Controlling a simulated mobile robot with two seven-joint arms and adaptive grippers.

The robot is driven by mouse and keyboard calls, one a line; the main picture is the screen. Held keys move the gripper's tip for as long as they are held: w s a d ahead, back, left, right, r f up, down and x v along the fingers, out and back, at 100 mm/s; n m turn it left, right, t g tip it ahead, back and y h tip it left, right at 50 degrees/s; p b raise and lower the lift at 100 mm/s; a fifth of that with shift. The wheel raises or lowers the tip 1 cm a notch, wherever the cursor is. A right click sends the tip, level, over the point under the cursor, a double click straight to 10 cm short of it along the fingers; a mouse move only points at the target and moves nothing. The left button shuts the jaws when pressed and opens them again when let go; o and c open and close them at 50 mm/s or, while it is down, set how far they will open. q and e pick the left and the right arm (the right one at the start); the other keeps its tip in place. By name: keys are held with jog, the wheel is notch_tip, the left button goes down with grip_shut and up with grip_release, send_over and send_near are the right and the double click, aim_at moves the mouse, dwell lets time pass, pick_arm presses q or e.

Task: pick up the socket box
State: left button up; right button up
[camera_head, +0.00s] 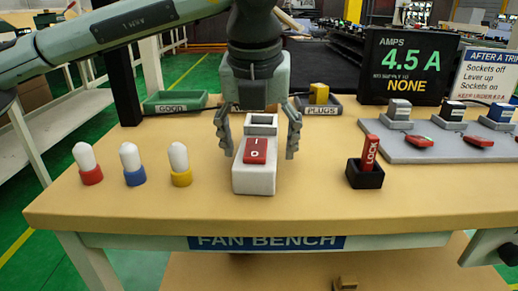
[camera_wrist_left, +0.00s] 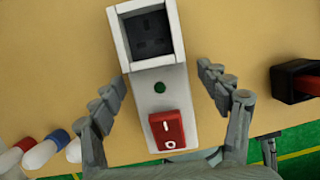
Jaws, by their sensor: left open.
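The socket box (camera_head: 254,180) is a white block on the bench top with a red I/O rocker switch (camera_head: 255,151) and a square grey-rimmed socket at its far end. In the left wrist view the socket box (camera_wrist_left: 155,92) also shows a small green dot between socket and switch. My left gripper (camera_head: 259,145) is over the box from above, fingers spread on its left and right sides. In the left wrist view the open fingers (camera_wrist_left: 160,95) stand apart from the box with gaps on both sides.
Three white-topped pegs with red, blue and yellow bases (camera_head: 130,165) stand left. A black holder (camera_head: 365,175) with a red LOCK piece (camera_head: 370,152) stands right. Behind are a green GOOD tray (camera_head: 175,103), a PLUGS tray (camera_head: 335,108) and a grey panel (camera_head: 440,147) with several plugs.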

pick_arm(q)
jog(key=c, duration=1.4)
jog(key=shift+r, duration=0.1)
jog(key=shift+c, duration=0.6)
